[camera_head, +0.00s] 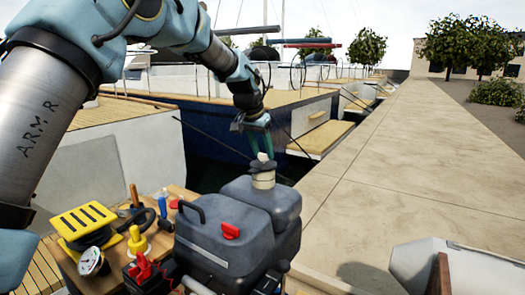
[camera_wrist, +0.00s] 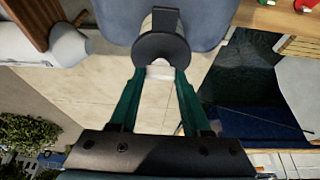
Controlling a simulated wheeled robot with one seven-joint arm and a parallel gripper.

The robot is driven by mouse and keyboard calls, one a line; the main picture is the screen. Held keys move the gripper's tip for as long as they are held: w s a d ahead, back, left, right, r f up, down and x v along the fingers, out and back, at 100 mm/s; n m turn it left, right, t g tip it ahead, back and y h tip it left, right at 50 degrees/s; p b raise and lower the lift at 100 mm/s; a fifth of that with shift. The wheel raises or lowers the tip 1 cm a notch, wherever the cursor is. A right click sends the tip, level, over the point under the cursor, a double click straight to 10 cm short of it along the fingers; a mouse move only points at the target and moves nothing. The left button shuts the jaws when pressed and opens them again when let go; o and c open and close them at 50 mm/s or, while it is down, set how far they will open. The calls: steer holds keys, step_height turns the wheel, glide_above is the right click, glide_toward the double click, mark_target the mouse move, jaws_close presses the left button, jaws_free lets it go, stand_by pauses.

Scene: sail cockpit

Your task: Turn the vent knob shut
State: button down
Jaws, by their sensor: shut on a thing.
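The vent knob (camera_head: 262,157) looks like a small pale piece on top of a dark round cap (camera_head: 263,166). The cap sits on a cream neck on the raised part of a grey-blue tank-like body (camera_head: 271,208). In the wrist view the pale knob (camera_wrist: 160,71) lies between the tips of two green fingers, with the dark cap (camera_wrist: 160,47) just beyond it. My gripper (camera_head: 263,152) comes down from above and is shut on the knob. The fingertips hide part of its sides. I cannot tell how far the knob is turned.
The body has a black handle (camera_head: 191,211) and a red part (camera_head: 230,230). To its left, a wooden bench holds a yellow slotted box (camera_head: 84,219), a gauge (camera_head: 92,262) and several tools. A stone quay (camera_head: 390,160) runs along the right. Moored boats lie behind.

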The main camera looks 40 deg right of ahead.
steer(key=shift+c, duration=1.8)
jaws_free()
steer(key=b+v, duration=0.2)
steer(key=v, duration=0.8)
steer(key=shift+a+r+b, duration=0.2)
steer(key=shift+r+b, duration=0.15)
